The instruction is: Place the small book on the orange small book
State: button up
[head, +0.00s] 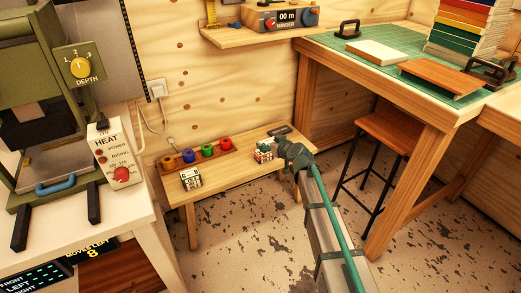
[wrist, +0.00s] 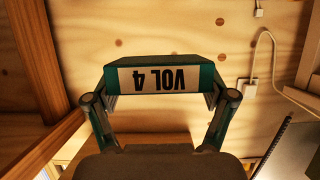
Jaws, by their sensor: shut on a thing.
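My gripper (wrist: 161,101) is shut on a small teal book (wrist: 206,75) with a white label reading "VOL 4", upside down in the wrist view. A finger is at each end of it. In the head view my gripper (head: 284,140) is over the right end of the low wooden bench; the held book cannot be made out there. A flat orange-brown piece (head: 440,78), perhaps a book, lies on the green mat at the right. I cannot tell for sure which thing is the orange small book.
The low bench (head: 225,172) holds several coloured spools (head: 207,150) and two small patterned blocks (head: 191,179) (head: 264,154), one close beside my gripper. On the mat (head: 330,40) are a pale slab (head: 377,52), black-handled tools and a stack of coloured books (head: 470,35). A stool (head: 390,130) stands below.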

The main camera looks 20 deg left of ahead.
jog(key=w+a+f, duration=0.1)
jog(key=w+f, duration=0.1)
jog(key=w, duration=0.1)
jog(key=w+a+f, duration=0.2)
jog(key=w, duration=0.1)
jog(key=w+a+f+b, duration=0.1)
jog(key=w+a+f, duration=0.1)
jog(key=w+f, duration=0.1)
jog(key=shift+a, duration=0.25)
jog(key=shift+w+a+f, duration=0.25)
jog(key=shift+w+f, duration=0.05)
jog(key=shift+f, duration=0.1)
jog(key=f, duration=0.2)
jog(key=w+f, duration=0.1)
jog(key=shift+a+f+b, duration=0.25)
jog(key=shift+a+b, duration=0.05)
jog(key=shift+f, duration=0.5)
jog(key=shift+f+b, duration=0.2)
jog(key=shift+b, duration=0.15)
jog(key=o, duration=1)
jog(key=shift+r, duration=0.1)
jog(key=shift+o, duration=0.2)
jog(key=shift+r, duration=0.1)
